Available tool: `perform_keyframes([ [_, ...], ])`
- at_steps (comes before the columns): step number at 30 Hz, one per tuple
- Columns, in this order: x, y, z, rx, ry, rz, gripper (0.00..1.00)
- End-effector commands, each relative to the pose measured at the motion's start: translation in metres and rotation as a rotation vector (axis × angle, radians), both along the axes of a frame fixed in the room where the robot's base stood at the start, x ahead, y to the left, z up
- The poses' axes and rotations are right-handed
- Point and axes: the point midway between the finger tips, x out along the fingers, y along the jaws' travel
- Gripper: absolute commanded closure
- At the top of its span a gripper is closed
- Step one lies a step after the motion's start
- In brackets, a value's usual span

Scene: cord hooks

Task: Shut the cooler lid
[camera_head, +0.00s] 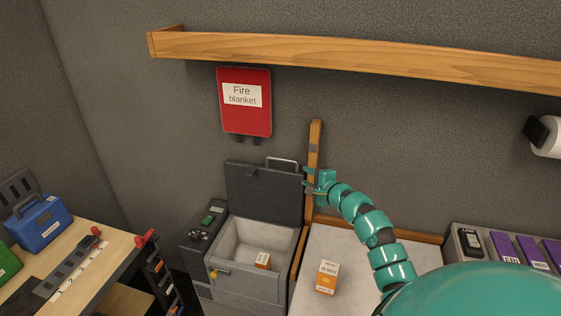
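The cooler (248,285) stands against the wall in the middle of the view, with a grey body and a pale inside. Its dark lid (263,193) is open and stands upright at the back, with a light handle (283,161) on its top edge. My gripper (308,181) is at the right edge of the raised lid, by a wooden post. Its fingers are small and partly hidden, so I cannot tell whether they touch the lid or are open or shut.
A wooden post (314,150) rises right of the lid. A white-topped surface (340,259) beside the cooler holds an orange and white box (327,277). A workbench (75,262) stands at left. A wooden shelf (350,56) and red fire blanket case (245,103) are above.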

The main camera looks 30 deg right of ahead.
Motion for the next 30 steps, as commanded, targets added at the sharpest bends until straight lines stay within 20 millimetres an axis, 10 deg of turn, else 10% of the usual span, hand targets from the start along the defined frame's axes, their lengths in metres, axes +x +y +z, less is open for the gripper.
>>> perform_keyframes([
  [30,0.102,-0.009,-0.018,0.033,-0.013,-0.015,0.66],
])
